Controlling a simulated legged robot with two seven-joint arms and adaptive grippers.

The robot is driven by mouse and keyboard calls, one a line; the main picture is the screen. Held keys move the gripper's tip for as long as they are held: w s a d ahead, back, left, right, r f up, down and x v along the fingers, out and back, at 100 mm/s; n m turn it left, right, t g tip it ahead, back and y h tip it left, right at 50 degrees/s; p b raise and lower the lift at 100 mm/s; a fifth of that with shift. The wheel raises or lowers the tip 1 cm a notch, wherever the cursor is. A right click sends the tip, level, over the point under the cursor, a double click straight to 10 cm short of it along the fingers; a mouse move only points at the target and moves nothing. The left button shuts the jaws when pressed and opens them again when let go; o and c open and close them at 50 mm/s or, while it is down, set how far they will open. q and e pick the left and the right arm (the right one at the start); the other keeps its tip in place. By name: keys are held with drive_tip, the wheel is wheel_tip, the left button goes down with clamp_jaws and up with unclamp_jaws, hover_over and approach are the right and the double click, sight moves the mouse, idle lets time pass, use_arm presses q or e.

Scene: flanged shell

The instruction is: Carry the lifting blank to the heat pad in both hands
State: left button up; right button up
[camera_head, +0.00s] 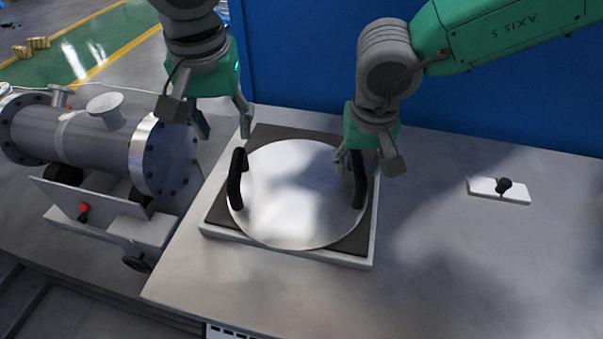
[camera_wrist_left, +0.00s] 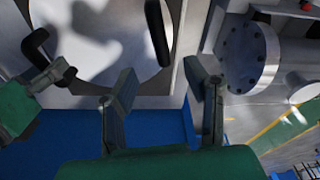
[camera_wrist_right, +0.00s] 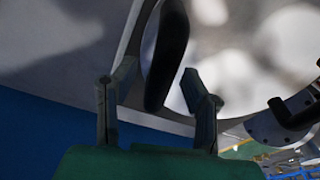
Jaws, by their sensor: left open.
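The blank is a round silver disc (camera_head: 290,205) with a black handle on its left (camera_head: 235,178) and another on its right (camera_head: 359,180). It lies flat on a dark square pad (camera_head: 222,213) in a pale frame, apparently the heat pad. My left gripper (camera_head: 225,127) is open and empty, behind the left handle and apart from it; the handle also shows beyond its fingers in the left wrist view (camera_wrist_left: 158,32). My right gripper (camera_head: 366,162) is open at the right handle, which shows between its fingertips in the right wrist view (camera_wrist_right: 168,55). Contact cannot be told.
A grey flanged shell (camera_head: 110,145) on a stand is left of the table. A small white plate with a black knob (camera_head: 503,186) lies on the right of the grey table (camera_head: 450,255). A blue wall (camera_head: 310,60) stands behind. The table's right side is mostly clear.

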drive_tip(key=shift+r, duration=0.15)
use_arm(q)
wheel_tip(320, 180, up, 2)
drive_tip(key=shift+s+r, duration=0.15)
use_arm(e)
wheel_tip(320, 180, up, 11)
drive_tip(key=s, duration=0.1)
drive_tip(key=shift+s+r, duration=0.2)
drive_tip(key=shift+s, duration=0.15)
